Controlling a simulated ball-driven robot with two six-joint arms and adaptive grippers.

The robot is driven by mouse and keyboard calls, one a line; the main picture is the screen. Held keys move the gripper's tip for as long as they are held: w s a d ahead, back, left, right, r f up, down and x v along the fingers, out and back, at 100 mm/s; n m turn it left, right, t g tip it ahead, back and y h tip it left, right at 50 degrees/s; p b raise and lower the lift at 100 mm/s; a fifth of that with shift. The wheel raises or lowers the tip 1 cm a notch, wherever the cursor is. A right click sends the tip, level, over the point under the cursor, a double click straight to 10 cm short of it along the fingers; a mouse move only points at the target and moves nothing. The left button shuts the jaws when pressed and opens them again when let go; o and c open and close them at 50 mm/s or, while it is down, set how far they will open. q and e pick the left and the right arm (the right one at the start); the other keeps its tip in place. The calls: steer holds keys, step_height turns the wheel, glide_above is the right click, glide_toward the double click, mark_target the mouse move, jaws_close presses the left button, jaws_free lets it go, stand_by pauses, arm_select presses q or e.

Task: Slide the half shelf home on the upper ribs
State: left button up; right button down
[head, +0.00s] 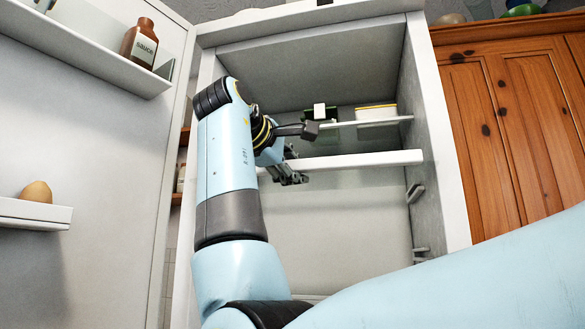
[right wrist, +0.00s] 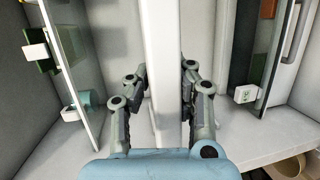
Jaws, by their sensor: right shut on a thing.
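The half shelf's white front strip (head: 370,160) spans the opening of the fridge-like cabinet. My right gripper (head: 291,165) is shut on this strip near its left end. In the right wrist view, the strip (right wrist: 163,40) runs between the two fingers of the gripper (right wrist: 163,85). A dark rib (head: 415,193) shows on the right inner wall, below the strip's right end. Another pair of small ribs is lower on that wall. The left wall's ribs are hidden by my arm. How far the shelf sits in is unclear. My left gripper is not in view.
Just above is another shelf (head: 370,122) bearing a white tub (head: 376,112) and a green item (head: 322,113). The open door at left carries a sauce bottle (head: 140,43) and an egg (head: 37,191). Pine cabinets (head: 510,120) stand at right. The space below the strip looks clear.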

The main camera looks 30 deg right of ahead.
steer(key=shift+w+d+r+p, duration=0.15)
steer(key=shift+w+d+p, duration=0.05)
steer(key=shift+d+p, duration=0.1)
stand_by(0.4)
steer(key=shift+w+d, duration=0.2)
steer(key=shift+d, duration=0.05)
steer(key=shift+w+d+p, duration=0.25)
steer(key=shift+p, duration=0.3)
steer(key=shift+w+d, duration=0.25)
steer(key=shift+w+d+p, duration=0.15)
steer(key=shift+p, duration=0.2)
